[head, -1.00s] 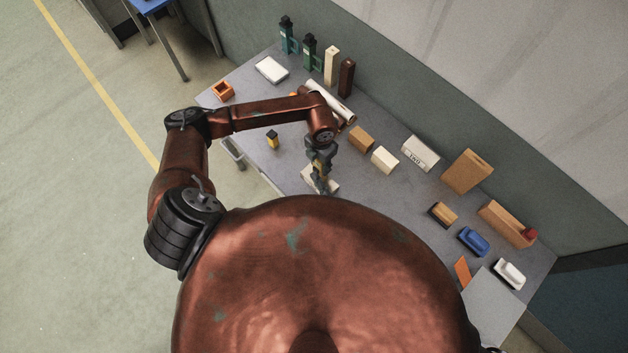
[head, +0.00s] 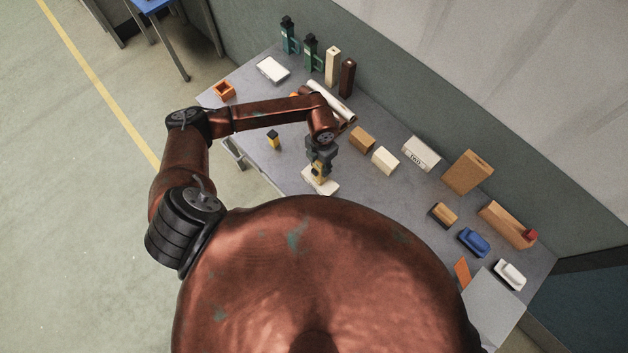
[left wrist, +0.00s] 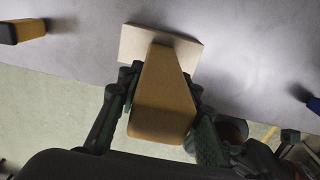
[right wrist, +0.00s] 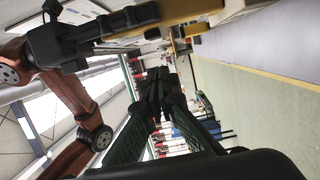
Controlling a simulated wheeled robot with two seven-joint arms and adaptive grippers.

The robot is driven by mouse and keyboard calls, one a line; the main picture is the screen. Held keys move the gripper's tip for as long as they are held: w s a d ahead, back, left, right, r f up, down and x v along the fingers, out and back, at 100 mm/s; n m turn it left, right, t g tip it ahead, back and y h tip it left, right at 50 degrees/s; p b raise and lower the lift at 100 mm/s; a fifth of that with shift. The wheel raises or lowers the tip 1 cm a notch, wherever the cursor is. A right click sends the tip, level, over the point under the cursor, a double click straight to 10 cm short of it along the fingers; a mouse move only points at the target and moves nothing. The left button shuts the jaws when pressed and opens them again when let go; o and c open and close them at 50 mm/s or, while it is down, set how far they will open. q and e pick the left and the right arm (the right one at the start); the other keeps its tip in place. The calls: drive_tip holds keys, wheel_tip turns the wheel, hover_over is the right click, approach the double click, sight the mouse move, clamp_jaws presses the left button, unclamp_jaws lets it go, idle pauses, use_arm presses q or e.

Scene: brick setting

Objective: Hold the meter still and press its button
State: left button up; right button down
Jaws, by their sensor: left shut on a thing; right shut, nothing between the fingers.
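The meter, as far as I can tell, is a yellow-tan tapered body (left wrist: 163,95) on a pale flat base (left wrist: 136,42). In the head view the pale base (head: 327,187) shows below my left gripper (head: 319,168). The left gripper (left wrist: 160,108) is shut on the yellow body, one finger on each side. The right wrist view also shows the yellow body (right wrist: 185,11) at the top. My right gripper (right wrist: 158,82) is shut and empty, below and apart from the body in that picture; the head view does not show it. I cannot make out a button.
A small yellow and black piece (head: 273,140) stands left of the left gripper. A tan block (head: 361,139), a cream block (head: 385,160) and a white roll (head: 329,100) lie beyond it. A blue piece (head: 473,241) is further right. Bare tabletop (head: 375,200) shows right of the meter.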

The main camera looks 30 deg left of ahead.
drive_tip(key=shift+v, duration=1.45)
use_arm(q)
drive_tip(key=shift+w, duration=0.15)
drive_tip(key=o, duration=1.3)
drive_tip(key=shift+o, duration=0.5)
drive_tip(key=shift+r, duration=0.1)
